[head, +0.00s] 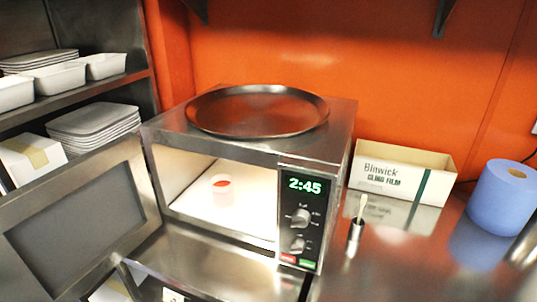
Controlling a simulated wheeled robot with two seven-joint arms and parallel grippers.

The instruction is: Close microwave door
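The microwave (310,151) stands on a steel counter in the head view, its lit front facing me. Its door (82,226) is swung wide open to the left, with the dark window panel facing me. Inside the lit cavity, a small white cup (222,184) with red on it sits on the pale floor. The control panel to the right of the opening reads 2:45 in green. Neither of my grippers shows in the head view.
A round dark metal tray (258,112) lies on top of the microwave. A cling film box (402,170), a small pot with a brush (355,236) and a blue paper roll (502,197) stand to the right. Shelves with white trays (93,119) are at the left, behind the door.

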